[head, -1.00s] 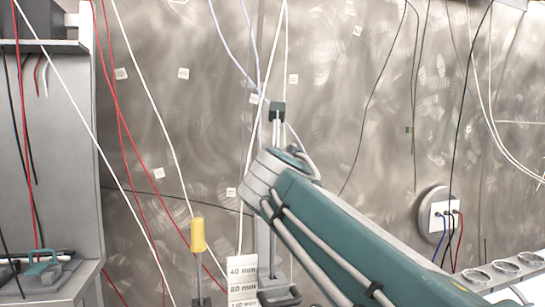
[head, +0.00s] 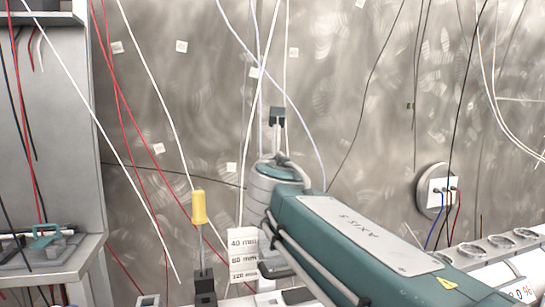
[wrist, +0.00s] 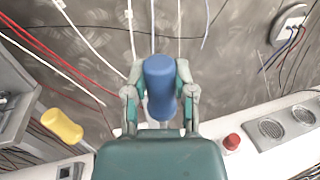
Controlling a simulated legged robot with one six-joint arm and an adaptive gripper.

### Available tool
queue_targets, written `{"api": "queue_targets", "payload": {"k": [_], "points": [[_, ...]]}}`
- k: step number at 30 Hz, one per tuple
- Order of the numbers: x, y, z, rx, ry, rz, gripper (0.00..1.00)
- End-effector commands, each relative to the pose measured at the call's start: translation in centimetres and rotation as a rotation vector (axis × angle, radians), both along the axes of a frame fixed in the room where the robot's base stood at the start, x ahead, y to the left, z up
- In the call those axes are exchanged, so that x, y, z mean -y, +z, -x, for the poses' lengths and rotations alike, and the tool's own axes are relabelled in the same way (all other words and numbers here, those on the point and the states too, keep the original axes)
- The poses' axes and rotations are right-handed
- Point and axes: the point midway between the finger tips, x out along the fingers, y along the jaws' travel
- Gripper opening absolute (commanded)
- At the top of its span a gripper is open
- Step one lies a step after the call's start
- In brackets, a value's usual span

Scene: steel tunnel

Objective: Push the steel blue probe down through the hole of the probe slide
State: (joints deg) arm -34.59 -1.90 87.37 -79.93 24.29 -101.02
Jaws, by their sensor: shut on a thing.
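The steel blue probe's rounded blue top (wrist: 158,72) fills the middle of the wrist view. My gripper (wrist: 160,88) is shut on it, with one finger on each side. The probe's lower part is hidden behind my gripper body. In the head view my arm covers the gripper and I cannot make out the probe. A white depth label (head: 243,258) marked 40, 80 and 120 mm stands just left of my arm's end. The probe slide and its hole are not clearly visible, so I cannot tell how the probe sits in the hole.
A yellow-topped rod (head: 199,207) stands upright left of the label; its yellow top also shows in the wrist view (wrist: 62,126). A red button (wrist: 232,141) and round grey fittings (wrist: 271,128) lie to the right. A grey cabinet (head: 55,130) stands left. Several cables hang before the wall.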

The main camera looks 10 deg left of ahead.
Motion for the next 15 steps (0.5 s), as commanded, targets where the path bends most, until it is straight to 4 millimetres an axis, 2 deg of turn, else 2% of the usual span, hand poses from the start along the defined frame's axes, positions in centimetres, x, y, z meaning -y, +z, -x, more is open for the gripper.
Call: {"api": "queue_targets", "payload": {"k": [15], "points": [[0.0,-2.6,0.0,0.0,0.0,0.0,0.0]]}}
